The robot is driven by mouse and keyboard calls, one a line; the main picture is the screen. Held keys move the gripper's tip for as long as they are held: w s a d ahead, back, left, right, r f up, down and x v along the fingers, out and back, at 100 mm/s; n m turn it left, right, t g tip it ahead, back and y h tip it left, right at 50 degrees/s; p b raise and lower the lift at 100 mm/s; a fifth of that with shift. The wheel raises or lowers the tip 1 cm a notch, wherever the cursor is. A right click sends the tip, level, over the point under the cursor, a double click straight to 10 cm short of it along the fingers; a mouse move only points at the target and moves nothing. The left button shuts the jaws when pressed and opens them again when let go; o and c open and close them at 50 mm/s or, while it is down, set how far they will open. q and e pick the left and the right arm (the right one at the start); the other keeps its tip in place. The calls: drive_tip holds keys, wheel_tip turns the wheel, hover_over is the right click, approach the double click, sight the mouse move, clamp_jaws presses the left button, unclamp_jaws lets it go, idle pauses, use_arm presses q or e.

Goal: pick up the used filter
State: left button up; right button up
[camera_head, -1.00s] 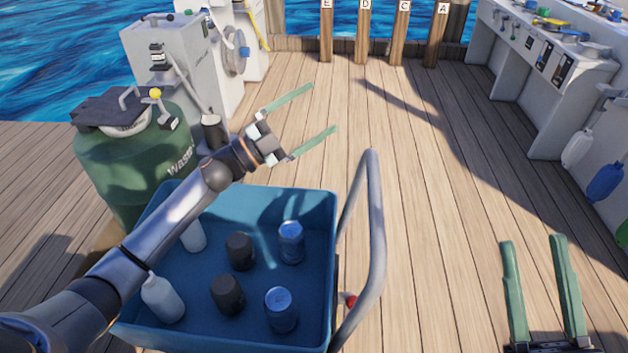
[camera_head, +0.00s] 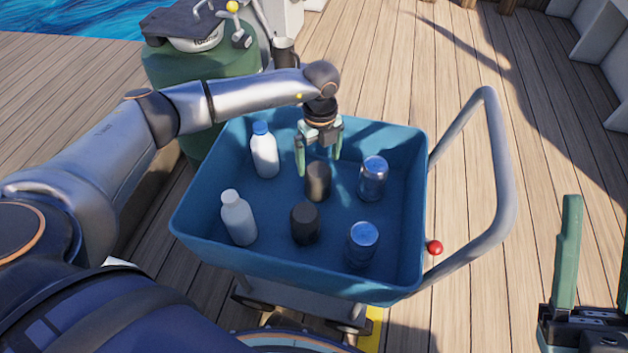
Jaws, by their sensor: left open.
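A blue cart bin (camera_head: 190,205) holds two dark cylinders, two blue-topped metallic cans and two white bottles, all upright. The far dark cylinder (camera_head: 317,181) and the near dark cylinder (camera_head: 305,223) stand in the middle. I cannot tell from their looks which piece is the used filter. My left gripper (camera_head: 319,162) is open and points down into the bin. Its green fingers are at the far dark cylinder, one to each side of its top; contact is not clear. My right gripper (camera_head: 597,225) is open and empty at the right edge, away from the bin, and partly cut off.
The far can (camera_head: 373,179) and near can (camera_head: 362,244) stand right of the dark cylinders. The capped far bottle (camera_head: 264,152) and near bottle (camera_head: 238,219) stand left. A grey handle (camera_head: 508,190) rises at the bin's right. A green waste drum (camera_head: 205,65) stands behind.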

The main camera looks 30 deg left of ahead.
sight(319, 169)
use_arm(q)
wheel_tip(319, 169, down, 5)
drive_tip(key=shift+d+r+b, duration=0.1)
drive_tip(key=shift+b, duration=0.55)
drive_tip(key=f, duration=0.1)
drive_tip(key=f+b, duration=0.1)
drive_tip(key=f, duration=0.1)
drive_tip(key=f+b, duration=0.1)
drive_tip(key=f, duration=0.1)
drive_tip(key=shift+s+f, duration=0.2)
drive_tip(key=shift+s, duration=0.05)
drive_tip(key=shift+r, duration=0.1)
use_arm(e)
drive_tip(key=shift+m, duration=0.5)
drive_tip(key=f, duration=0.4)
drive_tip(key=shift+w+a+f, duration=0.1)
drive_tip(key=shift+a+f, duration=0.05)
drive_tip(key=shift+a, duration=0.05)
use_arm(q)
drive_tip(key=shift+c, duration=1.3)
drive_tip(key=c, duration=1.2)
